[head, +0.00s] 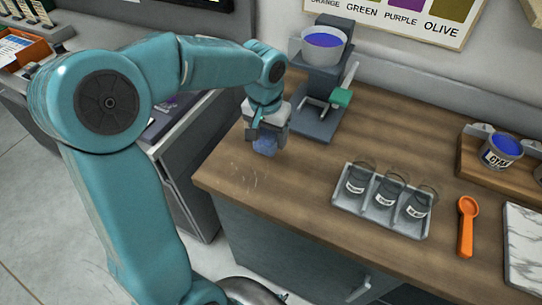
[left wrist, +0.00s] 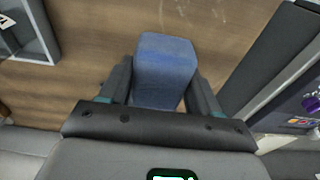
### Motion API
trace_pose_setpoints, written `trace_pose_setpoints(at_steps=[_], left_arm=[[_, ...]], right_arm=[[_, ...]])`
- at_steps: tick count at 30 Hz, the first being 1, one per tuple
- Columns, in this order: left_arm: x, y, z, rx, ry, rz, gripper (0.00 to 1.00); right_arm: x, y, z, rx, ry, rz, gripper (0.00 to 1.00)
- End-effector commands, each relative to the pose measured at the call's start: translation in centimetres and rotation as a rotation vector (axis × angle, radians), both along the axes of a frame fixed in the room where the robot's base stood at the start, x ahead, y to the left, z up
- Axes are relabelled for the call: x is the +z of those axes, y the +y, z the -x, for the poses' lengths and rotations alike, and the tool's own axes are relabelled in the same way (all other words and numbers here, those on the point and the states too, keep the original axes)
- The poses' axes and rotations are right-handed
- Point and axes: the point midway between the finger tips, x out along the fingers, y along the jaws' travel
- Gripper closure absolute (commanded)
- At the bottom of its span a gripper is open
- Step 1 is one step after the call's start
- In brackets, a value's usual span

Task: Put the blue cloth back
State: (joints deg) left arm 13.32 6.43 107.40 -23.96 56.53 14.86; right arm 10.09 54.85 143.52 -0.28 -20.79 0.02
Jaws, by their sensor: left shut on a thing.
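The blue cloth (left wrist: 165,72) is a folded blue block between the fingers of my left gripper (left wrist: 160,90) in the left wrist view. In the head view the cloth (head: 265,145) hangs under my left gripper (head: 266,128), over the left part of the wooden counter (head: 300,180). The gripper is shut on it. I cannot tell whether the cloth touches the counter. My right gripper is not in view.
A dispenser (head: 322,75) with a bowl of blue ink stands just behind the gripper. A grey tray (head: 348,204) with several labelled jars is to the right.

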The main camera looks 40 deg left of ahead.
Motion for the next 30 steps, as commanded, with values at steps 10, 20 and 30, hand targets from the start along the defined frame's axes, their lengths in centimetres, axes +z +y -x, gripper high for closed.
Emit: trace_pose_setpoints(at_steps=[10,20,30], left_arm=[[-5.2,-0.1,-0.2,-0.001,0.002,0.000,0.66],[-8.6,-0.1,-0.5,-0.002,-0.001,-0.001,0.66],[-8.9,-0.1,-0.5,-0.001,-0.001,0.000,0.28]], right_arm=[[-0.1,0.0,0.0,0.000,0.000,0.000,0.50],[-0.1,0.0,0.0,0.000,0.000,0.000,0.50],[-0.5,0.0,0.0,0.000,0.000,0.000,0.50]])
